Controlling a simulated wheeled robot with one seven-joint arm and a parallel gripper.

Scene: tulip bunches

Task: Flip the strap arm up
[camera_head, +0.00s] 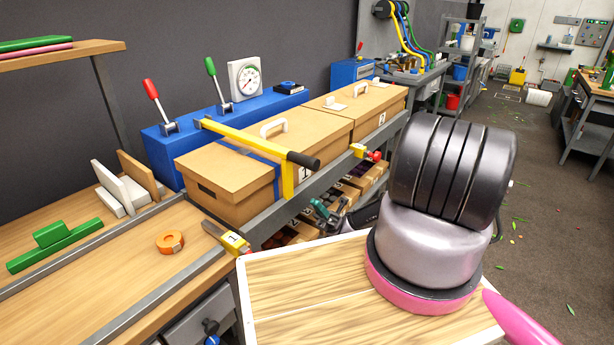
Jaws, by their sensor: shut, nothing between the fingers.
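The strap arm (240,138) is a yellow bar with a black end grip (303,160). It lies lowered across the lid of the nearest cardboard box (215,170), slanting from back left to front right. A yellow piece (287,181) hangs down the box front below the grip. A blue strap (262,160) runs under the arm. My own arm partly blocks the view on the right.
A second cardboard box (365,105) stands behind the first. A blue unit (165,146) with red and green levers and a gauge (245,79) lies along the back. An orange tape roll (170,241) sits on the bench. A wooden tray (300,290) is in front; floor is open at right.

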